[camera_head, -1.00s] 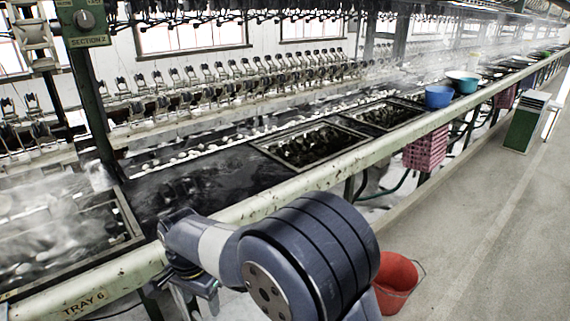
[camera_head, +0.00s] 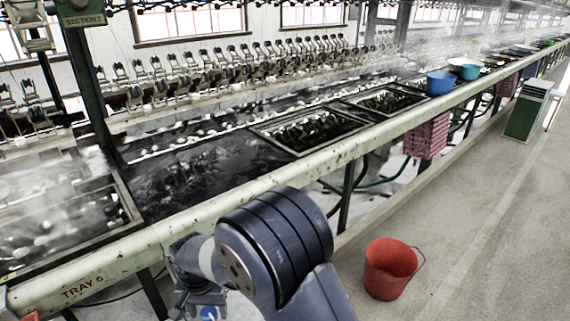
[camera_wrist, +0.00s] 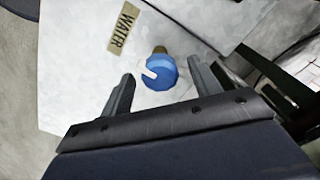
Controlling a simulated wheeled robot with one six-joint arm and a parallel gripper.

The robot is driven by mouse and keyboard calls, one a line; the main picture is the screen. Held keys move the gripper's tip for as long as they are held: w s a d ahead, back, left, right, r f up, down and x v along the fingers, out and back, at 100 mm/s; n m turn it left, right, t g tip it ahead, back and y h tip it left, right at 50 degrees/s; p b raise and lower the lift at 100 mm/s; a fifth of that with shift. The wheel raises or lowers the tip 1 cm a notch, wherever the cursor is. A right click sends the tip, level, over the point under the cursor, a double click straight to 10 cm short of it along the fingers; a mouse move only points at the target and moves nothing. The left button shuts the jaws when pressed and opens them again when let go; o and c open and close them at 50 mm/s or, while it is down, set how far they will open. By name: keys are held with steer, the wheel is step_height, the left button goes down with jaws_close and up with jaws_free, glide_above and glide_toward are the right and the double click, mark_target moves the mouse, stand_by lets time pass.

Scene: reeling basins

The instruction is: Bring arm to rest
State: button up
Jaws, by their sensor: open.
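My gripper (camera_wrist: 160,85) is open in the wrist view, its two fingers apart with nothing held between them. Beyond the fingertips is a round blue knob (camera_wrist: 163,73) with a white pointer, on a pale panel (camera_wrist: 80,65) that bears a "WATER" label (camera_wrist: 123,28). I cannot tell how far the fingertips stand from the knob. In the head view my arm is folded low at the bottom centre, in front of the basin rail. A bit of the blue knob (camera_head: 209,313) shows at the bottom edge below my wrist. My fingers are not clearly visible there.
The long basin rail (camera_head: 230,205) runs from lower left to upper right, with steaming basins behind it. A red bucket (camera_head: 390,268) stands on the floor to the right of my arm. A pink crate (camera_head: 427,135) is under the rail. The floor (camera_head: 480,220) at right is mostly clear.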

steer(key=n+b, duration=0.1)
steer(key=n, duration=0.6)
steer(key=n+b, duration=0.2)
steer(key=n, duration=0.4)
steer(key=shift+n+b, duration=0.3)
steer(key=shift+b, duration=0.1)
steer(key=shift+r+p, duration=0.3)
steer(key=shift+r, duration=0.7)
